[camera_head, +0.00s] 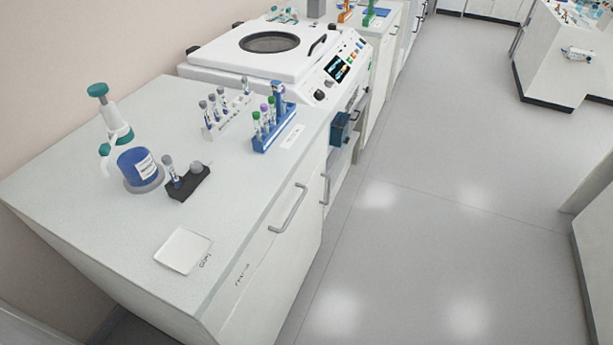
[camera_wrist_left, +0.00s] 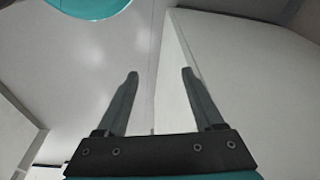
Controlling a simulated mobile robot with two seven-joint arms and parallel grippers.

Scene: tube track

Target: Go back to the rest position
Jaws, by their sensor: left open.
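My left gripper (camera_wrist_left: 160,78) shows in the left wrist view with its two dark fingers spread apart and nothing between them. Behind the fingers are grey floor and a pale cabinet side. Neither of my grippers shows in the head view. In the head view a white rack (camera_head: 227,115) and a blue rack (camera_head: 274,130), each with several capped tubes, stand on the counter (camera_head: 105,205). A small black holder (camera_head: 188,184) with a tube stands in front of them.
A blue bottle with a teal-topped dispenser (camera_head: 138,166) stands at the counter's left. A white square dish (camera_head: 183,249) lies near the front. A white centrifuge (camera_head: 270,60) with a round window stands behind. The grey floor (camera_head: 430,220) on the right is clear.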

